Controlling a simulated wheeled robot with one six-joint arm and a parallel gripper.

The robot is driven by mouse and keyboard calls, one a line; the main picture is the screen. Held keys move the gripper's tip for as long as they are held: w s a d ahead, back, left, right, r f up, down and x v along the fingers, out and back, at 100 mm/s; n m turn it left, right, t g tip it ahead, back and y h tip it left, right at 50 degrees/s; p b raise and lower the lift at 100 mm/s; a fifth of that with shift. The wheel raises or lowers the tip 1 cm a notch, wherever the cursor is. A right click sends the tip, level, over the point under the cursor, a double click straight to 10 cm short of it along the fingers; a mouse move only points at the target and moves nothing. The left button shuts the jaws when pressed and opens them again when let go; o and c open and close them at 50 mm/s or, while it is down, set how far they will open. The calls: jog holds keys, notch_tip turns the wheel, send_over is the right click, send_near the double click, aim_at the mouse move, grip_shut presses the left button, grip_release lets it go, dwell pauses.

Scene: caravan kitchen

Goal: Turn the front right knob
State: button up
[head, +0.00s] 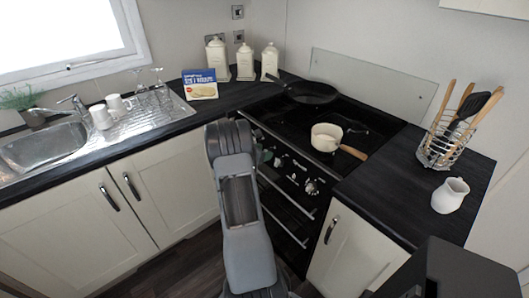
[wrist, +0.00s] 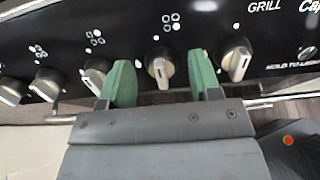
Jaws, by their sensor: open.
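The cooker's control panel (wrist: 205,22) crosses the top of the wrist view, with several silver knobs in a row. One knob (wrist: 160,70) with a four-ring symbol above it stands between the green fingertips of my gripper (wrist: 161,58). The gripper is open, with a gap on both sides of this knob; I cannot tell how deep the fingers reach around it. Another knob (wrist: 235,62), below the GRILL label, is just right of the right finger. A further knob (wrist: 96,76) is partly behind the left finger. In the head view my arm hides most of the gripper at the cooker front.
On the black hob stand a cream saucepan (head: 326,138) with a wooden handle and a dark frying pan (head: 311,92). A utensil basket (head: 440,148) and white jug (head: 450,195) stand on the right worktop. Oven door handles lie below the panel.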

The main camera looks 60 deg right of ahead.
jog(key=shift+s+d+f, duration=0.15)
jog(key=shift+d+f, duration=0.05)
jog(key=shift+d, duration=0.2)
jog(key=shift+c, duration=0.3)
jog(key=c, duration=0.8)
